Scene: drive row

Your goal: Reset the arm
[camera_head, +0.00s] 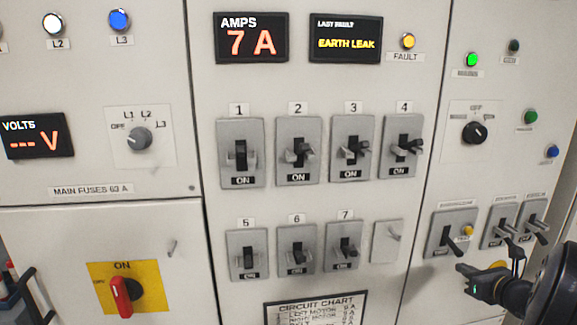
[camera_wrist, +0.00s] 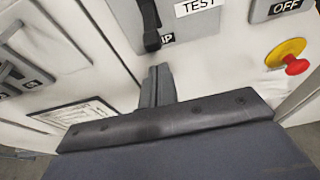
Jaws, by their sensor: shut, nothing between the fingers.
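My gripper (camera_head: 464,272) is at the lower right in the head view, in front of the right-hand panel. It is below the wide breaker (camera_head: 452,233) with the yellow test button. Its fingers also show in the wrist view (camera_wrist: 157,84), closed together with nothing between them. In the wrist view the black lever (camera_wrist: 151,38) of a breaker lies just above the fingertips, beside a TEST label and a partly hidden label ending in "IP". I see a small gap between lever and fingertips, but cannot judge the depth.
A red mushroom button (camera_wrist: 297,65) on a yellow base is right of the fingers. Numbered breakers fill the middle panel, with a circuit chart (camera_head: 316,306) below. The amps display (camera_head: 251,38) reads 7 A; the fault display (camera_head: 345,38) reads EARTH LEAK. The yellow fault lamp (camera_head: 407,41) is lit.

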